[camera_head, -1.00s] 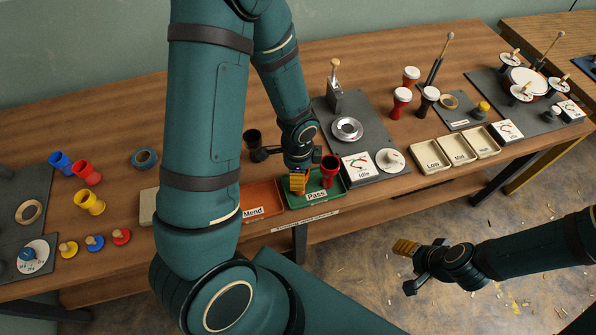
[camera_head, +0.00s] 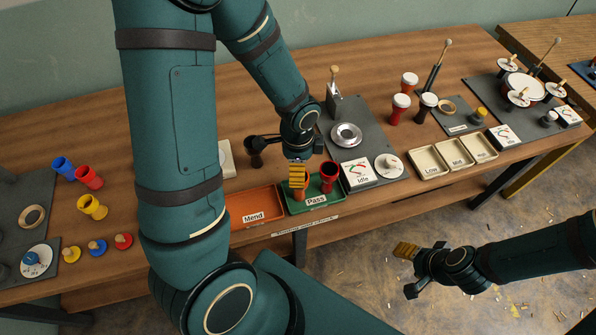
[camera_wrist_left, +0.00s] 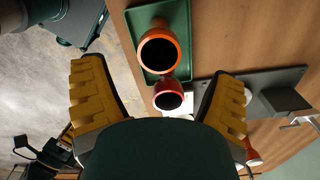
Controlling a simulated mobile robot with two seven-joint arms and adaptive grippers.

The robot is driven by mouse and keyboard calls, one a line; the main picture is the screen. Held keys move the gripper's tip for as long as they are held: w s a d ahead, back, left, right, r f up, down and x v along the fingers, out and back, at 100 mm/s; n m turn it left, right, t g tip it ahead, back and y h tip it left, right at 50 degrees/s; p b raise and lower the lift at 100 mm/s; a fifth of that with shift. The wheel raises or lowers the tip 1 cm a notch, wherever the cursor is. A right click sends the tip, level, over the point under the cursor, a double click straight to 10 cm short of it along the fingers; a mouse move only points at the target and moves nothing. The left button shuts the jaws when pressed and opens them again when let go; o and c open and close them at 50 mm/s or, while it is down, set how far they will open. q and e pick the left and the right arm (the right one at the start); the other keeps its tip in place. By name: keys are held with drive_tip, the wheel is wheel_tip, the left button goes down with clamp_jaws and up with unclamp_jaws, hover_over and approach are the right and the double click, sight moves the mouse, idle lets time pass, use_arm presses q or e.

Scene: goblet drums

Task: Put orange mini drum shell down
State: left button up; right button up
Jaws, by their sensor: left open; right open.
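The orange mini drum shell (camera_wrist_left: 160,48) stands in the green Pass tray (camera_wrist_left: 137,25), with its dark open mouth facing the left wrist camera. In the head view it is mostly hidden behind the yellow fingers of my left gripper (camera_head: 297,174). A red drum shell (camera_head: 329,178) stands beside it on the right in the same tray (camera_head: 336,199). My left gripper is open, its two fingers wide apart in the left wrist view (camera_wrist_left: 158,90), with nothing held between them. My right gripper (camera_head: 408,268) is open and empty over the floor, away from the table.
An orange Mend tray (camera_head: 262,201) lies left of the Pass tray. A black shell (camera_head: 256,145) stands behind. The Idle gauge box (camera_head: 357,174) is close on the right. Blue, red and yellow shells stand at the left. Low, Mid and Hi trays (camera_head: 428,169) lie further right.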

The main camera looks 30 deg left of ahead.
use_arm(q)
wheel_tip(320, 180, up, 6)
drive_tip(key=shift+f+p, duration=0.2)
drive_tip(key=shift+p, duration=0.2)
use_arm(e)
drive_tip(key=shift+r, duration=0.65)
